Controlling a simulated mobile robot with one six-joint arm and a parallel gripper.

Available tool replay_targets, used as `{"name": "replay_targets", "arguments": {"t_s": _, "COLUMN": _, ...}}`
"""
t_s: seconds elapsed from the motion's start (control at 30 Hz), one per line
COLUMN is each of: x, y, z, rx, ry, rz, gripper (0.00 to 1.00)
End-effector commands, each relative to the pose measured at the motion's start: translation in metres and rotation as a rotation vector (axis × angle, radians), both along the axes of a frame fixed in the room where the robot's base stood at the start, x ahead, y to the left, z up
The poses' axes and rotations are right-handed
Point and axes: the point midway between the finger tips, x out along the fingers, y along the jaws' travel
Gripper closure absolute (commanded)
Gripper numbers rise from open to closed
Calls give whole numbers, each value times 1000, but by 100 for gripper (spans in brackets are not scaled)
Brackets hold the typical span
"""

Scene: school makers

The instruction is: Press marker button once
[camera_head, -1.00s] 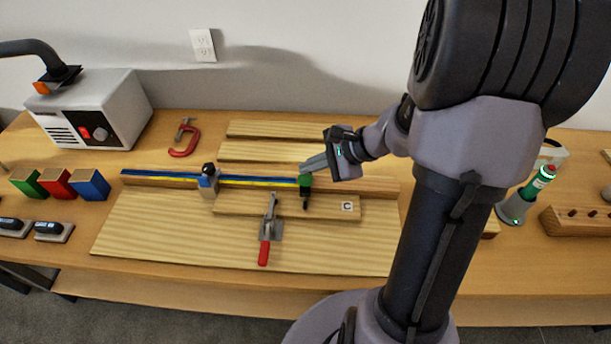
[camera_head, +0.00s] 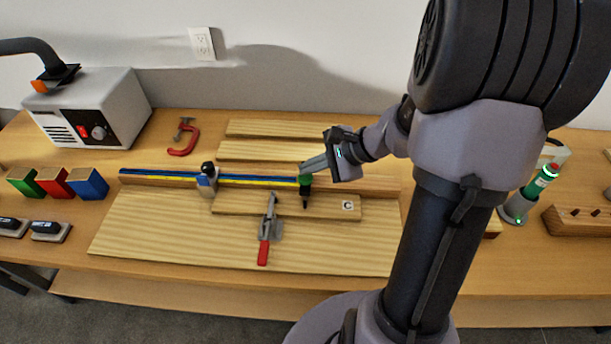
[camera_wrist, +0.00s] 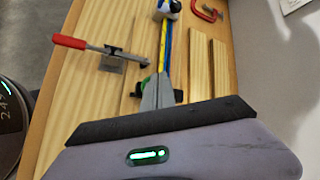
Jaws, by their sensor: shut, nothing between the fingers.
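The marker unit (camera_head: 305,183), green on top with a dark lower part, stands at the right end of the blue and yellow rail, over the board labelled C (camera_head: 330,206). My gripper (camera_head: 306,164) is shut and empty, its fingertips at the top of the marker unit; I cannot tell whether they touch it. In the wrist view the fingers (camera_wrist: 158,93) lie together over the unit, and only a little of its green (camera_wrist: 144,88) shows beside them. The button itself is hidden.
A toggle clamp with a red handle (camera_head: 263,252) stands in front of the rail. A blue and grey stop (camera_head: 207,180) sits on the rail to the left. A red C-clamp (camera_head: 184,140) and loose boards (camera_head: 265,129) lie behind. A green-lit lamp (camera_head: 541,180) stands at right.

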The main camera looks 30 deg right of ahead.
Motion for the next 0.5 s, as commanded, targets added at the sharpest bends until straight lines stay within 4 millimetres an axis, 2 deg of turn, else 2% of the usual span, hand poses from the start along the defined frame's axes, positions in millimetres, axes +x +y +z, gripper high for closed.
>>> {"name": "replay_targets", "arguments": {"t_s": 0.5, "x": 0, "y": 0, "z": -4, "rx": 0, "ry": 0, "rz": 0, "gripper": 100}}
